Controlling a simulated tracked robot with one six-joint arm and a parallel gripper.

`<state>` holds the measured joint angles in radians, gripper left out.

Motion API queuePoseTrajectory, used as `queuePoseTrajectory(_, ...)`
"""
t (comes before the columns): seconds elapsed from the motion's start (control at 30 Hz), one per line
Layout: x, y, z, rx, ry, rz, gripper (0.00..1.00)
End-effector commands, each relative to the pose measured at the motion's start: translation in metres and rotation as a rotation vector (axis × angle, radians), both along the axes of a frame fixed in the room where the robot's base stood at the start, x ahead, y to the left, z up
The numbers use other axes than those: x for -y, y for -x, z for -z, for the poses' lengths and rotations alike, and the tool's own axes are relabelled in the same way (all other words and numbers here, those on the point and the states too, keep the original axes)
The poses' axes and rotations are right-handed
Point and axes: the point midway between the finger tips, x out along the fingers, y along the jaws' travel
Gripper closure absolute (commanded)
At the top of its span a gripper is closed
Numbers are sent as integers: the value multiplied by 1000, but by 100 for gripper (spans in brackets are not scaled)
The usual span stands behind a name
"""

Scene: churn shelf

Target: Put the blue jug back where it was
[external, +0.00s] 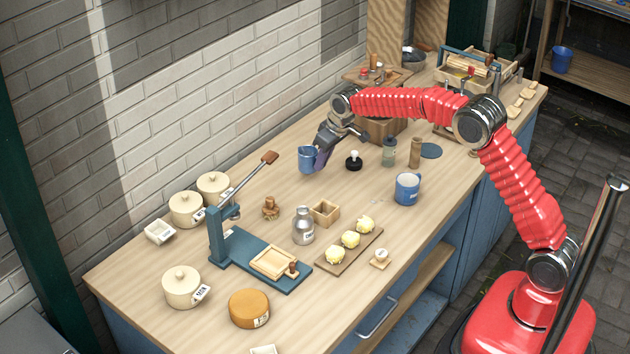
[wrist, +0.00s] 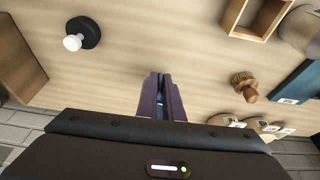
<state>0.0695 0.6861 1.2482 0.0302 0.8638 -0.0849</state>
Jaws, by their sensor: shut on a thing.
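The blue jug (external: 306,159) is at the fingertips of my gripper (external: 319,158), toward the wall side of the counter's middle. My gripper is shut on it. The jug looks roughly upright; I cannot tell whether its base touches the counter (external: 225,320). In the wrist view my gripper (wrist: 160,103) shows its two purple fingers close together, with only a sliver of blue between them; the rest of the jug is hidden. A flat blue disc (external: 431,150) lies farther back.
A black stamp with a white knob (external: 353,160) stands right of my gripper. A wooden brush (external: 270,208), metal churn (external: 303,225), small wooden box (external: 324,212) and blue lever press (external: 258,261) stand nearer the camera. Bare counter lies between the jug and the brush.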

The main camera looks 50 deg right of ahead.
Motion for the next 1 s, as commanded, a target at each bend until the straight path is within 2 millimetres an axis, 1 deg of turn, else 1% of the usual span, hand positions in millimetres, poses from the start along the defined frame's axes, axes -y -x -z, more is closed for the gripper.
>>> queuePoseTrajectory(0.2,0,0,30,-1,0,0,100)
queuePoseTrajectory(0.3,0,0,40,0,0,0,100)
queuePoseTrajectory(0.4,0,0,44,1,0,0,100)
queuePoseTrajectory(0.73,0,0,46,1,0,0,100)
queuePoseTrajectory(0.77,0,0,46,0,0,0,92)
queuePoseTrajectory(1.0,0,0,46,0,0,0,75)
